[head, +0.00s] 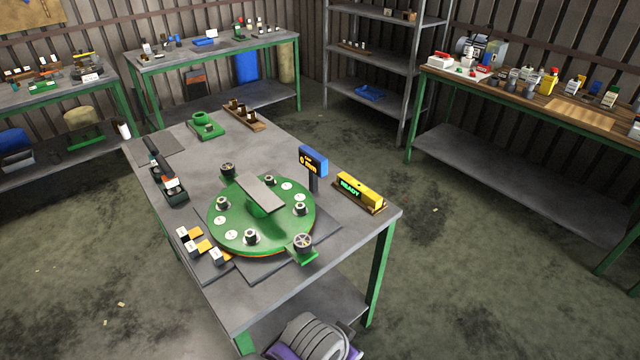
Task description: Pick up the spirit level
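A yellow bar-shaped device (360,193), which looks like the spirit level, lies on a brown wooden holder (376,211) near the right edge of the middle table. Green lit letters reading READY show on its side. Its top is uncovered and nothing touches it from above. Neither my left nor my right gripper is in view.
The grey table (300,290) carries a green round plate (242,236) with several small fittings, left of the yellow device. A blue display (313,161) on a post stands close behind-left of it. Several small blocks (200,245) sit at the table's left edge.

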